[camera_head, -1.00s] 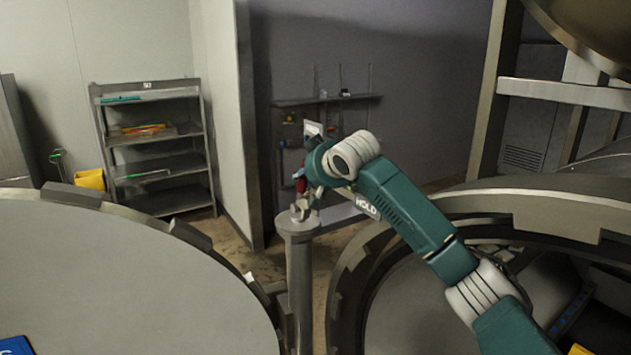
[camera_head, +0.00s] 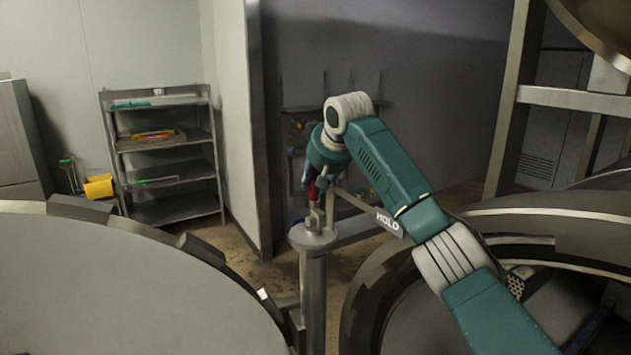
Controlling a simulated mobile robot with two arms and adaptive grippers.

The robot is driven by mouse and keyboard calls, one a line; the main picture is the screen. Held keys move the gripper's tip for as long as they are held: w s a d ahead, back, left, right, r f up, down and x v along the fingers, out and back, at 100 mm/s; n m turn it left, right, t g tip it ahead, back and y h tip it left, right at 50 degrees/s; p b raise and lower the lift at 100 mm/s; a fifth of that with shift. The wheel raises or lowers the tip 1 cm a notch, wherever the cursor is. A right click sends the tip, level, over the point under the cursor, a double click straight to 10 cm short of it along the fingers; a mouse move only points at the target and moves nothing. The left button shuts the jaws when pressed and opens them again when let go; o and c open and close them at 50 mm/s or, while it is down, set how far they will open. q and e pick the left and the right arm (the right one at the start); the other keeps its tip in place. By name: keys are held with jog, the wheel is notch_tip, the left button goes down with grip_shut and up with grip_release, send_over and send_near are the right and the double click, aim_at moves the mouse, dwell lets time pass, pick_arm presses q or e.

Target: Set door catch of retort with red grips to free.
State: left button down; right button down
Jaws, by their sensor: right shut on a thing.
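The catch carries a red grip (camera_head: 312,190) that stands roughly upright. My right gripper (camera_head: 318,184) comes from above and is shut on the red grip, hiding much of it. A HOLD sign (camera_head: 388,221) sits to the right of the post, at the end of a flat bar. My arm hides the area behind the catch, and no other sign shows. My left gripper is not in view.
A large round door (camera_head: 120,285) fills the lower left. An open round vessel rim (camera_head: 385,275) lies at the lower right, under my right arm. A steel shelf rack (camera_head: 165,145) and a yellow bin (camera_head: 98,187) stand at the back left.

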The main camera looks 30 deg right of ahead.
jog(key=c, duration=1.5)
grip_release()
jog(key=shift+f, duration=0.15)
jog(key=shift+o, duration=0.7)
jog(key=shift+w, duration=0.2)
jog(key=d+v, duration=0.1)
jog(key=v, duration=1.1)
jog(key=shift+a, duration=0.45)
jog(key=shift+f, duration=0.1)
